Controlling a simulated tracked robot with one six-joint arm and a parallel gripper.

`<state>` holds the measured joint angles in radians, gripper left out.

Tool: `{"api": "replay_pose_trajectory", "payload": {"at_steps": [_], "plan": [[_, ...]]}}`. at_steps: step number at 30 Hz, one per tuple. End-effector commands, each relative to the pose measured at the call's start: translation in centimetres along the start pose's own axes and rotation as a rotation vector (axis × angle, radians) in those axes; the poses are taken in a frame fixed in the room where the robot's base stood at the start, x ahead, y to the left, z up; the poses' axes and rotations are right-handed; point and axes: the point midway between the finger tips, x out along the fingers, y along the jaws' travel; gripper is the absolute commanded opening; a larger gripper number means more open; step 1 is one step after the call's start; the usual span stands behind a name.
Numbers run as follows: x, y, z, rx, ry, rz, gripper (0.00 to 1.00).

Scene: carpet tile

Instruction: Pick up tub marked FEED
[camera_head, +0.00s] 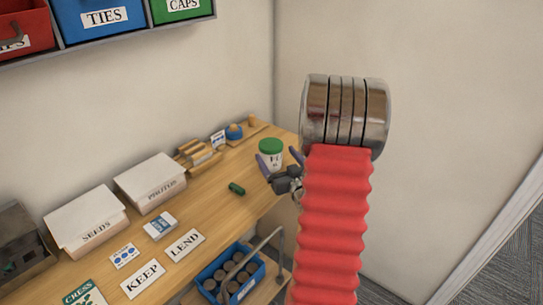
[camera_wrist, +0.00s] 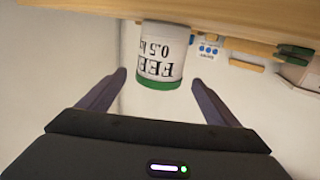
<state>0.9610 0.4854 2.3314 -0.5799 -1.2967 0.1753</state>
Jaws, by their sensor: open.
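The tub marked FEED (camera_head: 271,156) is white with a green lid and stands on the wooden bench near its far right end. In the wrist view, which is upside down, the tub (camera_wrist: 163,58) shows its label with "FEED" and "0.5" on it. My gripper (camera_head: 281,161) is open at the tub. In the wrist view my gripper (camera_wrist: 158,80) has one finger on each side of the tub, with gaps showing.
The wooden bench (camera_head: 213,196) also holds a box marked PHOTOS (camera_head: 150,183), a box marked SEEDS (camera_head: 86,221), a small green item (camera_head: 237,188), wooden pieces (camera_head: 197,153) and a blue item (camera_head: 234,132). A blue crate (camera_head: 231,275) of cylinders stands lower at the front. Walls close in behind and right.

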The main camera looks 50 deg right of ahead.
Motion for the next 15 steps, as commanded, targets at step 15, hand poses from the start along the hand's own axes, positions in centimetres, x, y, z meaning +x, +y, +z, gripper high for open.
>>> {"api": "replay_pose_trajectory", "payload": {"at_steps": [15], "plan": [[1.19,-0.02,0.03,0.000,0.000,-0.001,0.85]]}}
